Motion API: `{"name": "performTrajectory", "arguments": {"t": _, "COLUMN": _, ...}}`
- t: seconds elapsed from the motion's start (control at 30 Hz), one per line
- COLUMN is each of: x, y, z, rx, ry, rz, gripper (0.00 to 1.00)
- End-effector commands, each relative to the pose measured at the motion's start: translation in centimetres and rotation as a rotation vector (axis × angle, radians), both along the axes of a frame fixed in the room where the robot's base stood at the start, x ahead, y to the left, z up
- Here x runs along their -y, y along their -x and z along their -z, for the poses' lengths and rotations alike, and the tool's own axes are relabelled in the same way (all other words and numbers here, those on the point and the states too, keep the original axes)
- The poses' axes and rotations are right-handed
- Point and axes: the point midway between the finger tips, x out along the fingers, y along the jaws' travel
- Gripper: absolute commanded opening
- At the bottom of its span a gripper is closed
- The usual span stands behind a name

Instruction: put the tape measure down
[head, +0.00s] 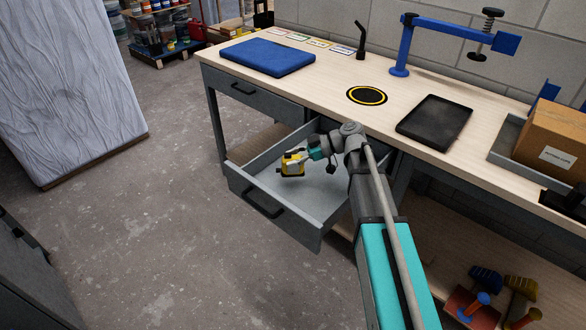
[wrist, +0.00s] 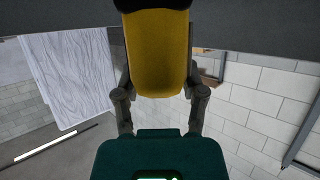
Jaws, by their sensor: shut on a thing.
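The yellow and black tape measure (head: 292,164) is at my gripper's end, inside or just over the open drawer (head: 322,200). My gripper (head: 303,159) is shut on it. In the wrist view the yellow tape measure (wrist: 157,60) fills the space between my gripper's two fingers (wrist: 157,85), its black end at the top edge. I cannot tell for sure whether the tape measure touches the drawer's floor. No other thing shows in the drawer, though my arm hides its right part.
The workbench top (head: 330,75) bears a blue folded cloth or mat (head: 268,56), a black tray (head: 434,121), a yellow-ringed black disc (head: 367,96), a blue clamp stand (head: 400,60) and a cardboard box (head: 555,140). Tools lie on the lower shelf. The floor left of the drawer is clear.

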Motion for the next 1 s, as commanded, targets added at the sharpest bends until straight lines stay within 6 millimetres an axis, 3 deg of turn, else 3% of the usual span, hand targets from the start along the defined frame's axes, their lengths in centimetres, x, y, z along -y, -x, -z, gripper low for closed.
{"name": "performTrajectory", "arguments": {"t": 0.27, "x": 0.2, "y": -0.2, "z": 0.5, "rx": 0.000, "ry": -0.001, "rz": 0.001, "gripper": 0.00}}
{"name": "performTrajectory", "arguments": {"t": 0.7, "x": 0.7, "y": -0.4, "z": 3.8, "rx": 0.000, "ry": -0.001, "rz": 0.000, "gripper": 0.00}}
{"name": "performTrajectory", "arguments": {"t": 1.0, "x": 0.7, "y": -0.4, "z": 4.0, "rx": 0.000, "ry": -0.001, "rz": 0.000, "gripper": 0.00}}
